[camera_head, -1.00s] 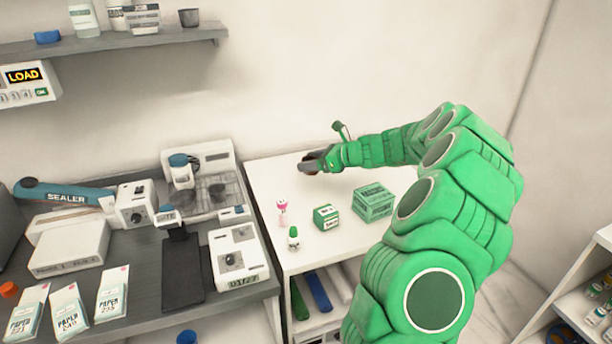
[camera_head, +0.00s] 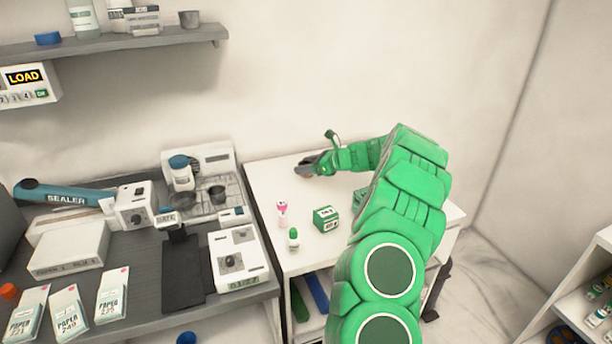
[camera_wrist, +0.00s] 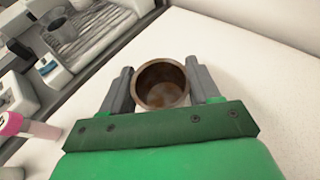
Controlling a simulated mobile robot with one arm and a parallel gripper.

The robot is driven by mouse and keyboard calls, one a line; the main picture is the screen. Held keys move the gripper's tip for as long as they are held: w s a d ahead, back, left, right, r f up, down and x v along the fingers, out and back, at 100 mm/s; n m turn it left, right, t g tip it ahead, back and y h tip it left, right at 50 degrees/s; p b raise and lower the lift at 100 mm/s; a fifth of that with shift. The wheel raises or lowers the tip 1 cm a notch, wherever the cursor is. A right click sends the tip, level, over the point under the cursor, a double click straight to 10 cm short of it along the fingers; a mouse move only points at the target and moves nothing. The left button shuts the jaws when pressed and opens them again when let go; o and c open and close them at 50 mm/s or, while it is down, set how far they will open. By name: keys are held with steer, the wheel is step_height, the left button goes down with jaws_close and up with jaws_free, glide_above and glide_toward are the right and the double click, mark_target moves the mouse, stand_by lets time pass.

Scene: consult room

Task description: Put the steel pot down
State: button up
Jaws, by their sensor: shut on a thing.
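The steel pot (camera_wrist: 160,86) is a small round open cup with a brownish inside, seen from above in the wrist view. My gripper (camera_wrist: 162,82) is shut on it, with one dark finger on each side. In the head view my gripper (camera_head: 308,168) is low over the back of the white table top (camera_head: 268,177). The pot is mostly hidden by the fingers there. I cannot tell whether its base touches the table.
A pink-capped bottle (camera_head: 282,212), a green-capped bottle (camera_head: 293,238) and a green box (camera_head: 326,217) stand nearer on the table. Another green box (camera_head: 360,200) is mostly behind my arm. Machines crowd the grey counter (camera_head: 150,307) at left. The wall is close behind.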

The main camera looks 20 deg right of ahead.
steer(key=shift+w+d+f, duration=0.25)
steer(key=shift+w+f, duration=0.6)
steer(key=shift+f, duration=1.65)
steer(key=shift+f, duration=0.15)
steer(key=o, duration=1.1)
steer(key=shift+c, duration=0.2)
steer(key=shift+d+r, duration=0.1)
steer(key=shift+r, duration=0.1)
steer(key=v, duration=1.1)
steer(key=shift+s+d, duration=0.25)
steer(key=shift+s, duration=0.1)
